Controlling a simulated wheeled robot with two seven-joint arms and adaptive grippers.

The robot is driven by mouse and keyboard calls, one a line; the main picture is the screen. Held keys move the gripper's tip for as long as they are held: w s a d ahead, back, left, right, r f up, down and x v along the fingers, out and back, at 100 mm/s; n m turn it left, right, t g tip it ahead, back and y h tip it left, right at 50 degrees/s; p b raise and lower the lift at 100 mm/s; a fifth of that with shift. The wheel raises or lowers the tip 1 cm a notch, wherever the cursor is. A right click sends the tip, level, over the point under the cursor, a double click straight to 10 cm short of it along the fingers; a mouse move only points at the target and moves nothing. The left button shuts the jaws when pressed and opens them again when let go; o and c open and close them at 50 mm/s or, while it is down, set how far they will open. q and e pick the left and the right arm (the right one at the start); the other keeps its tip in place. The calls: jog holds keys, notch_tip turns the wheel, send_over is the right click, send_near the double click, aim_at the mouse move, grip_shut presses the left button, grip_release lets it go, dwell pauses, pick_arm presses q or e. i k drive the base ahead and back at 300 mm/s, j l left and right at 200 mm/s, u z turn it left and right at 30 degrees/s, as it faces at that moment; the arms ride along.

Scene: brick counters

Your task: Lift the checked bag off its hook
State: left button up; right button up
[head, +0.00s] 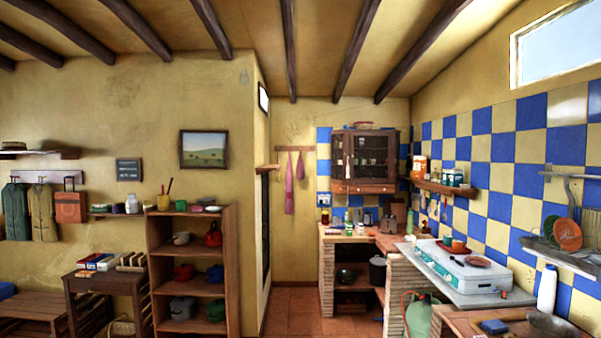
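Neither of my grippers is in view. I cannot make out a checked pattern on any hanging thing at this distance. On the left wall hang a dark green garment or bag (16,211), an olive one (41,212) and an orange-red bag (71,207) with dark straps. On the back wall, a long pink cloth or bag (289,190) hangs from a wooden hook rail (294,148), with a smaller pink thing (301,165) beside it. The hooks themselves are too small to see clearly.
A wooden shelf unit (188,248) with pots and a dark side table (105,282) stand at the left, near a low bench (35,312). Brick counters with a white stove (465,268) fill the right. Tiled floor (293,313) is open in the middle.

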aim_at(299, 171)
jog(key=i, duration=5.65)
jog(key=l+z, duration=0.05)
jog(key=l, duration=0.1)
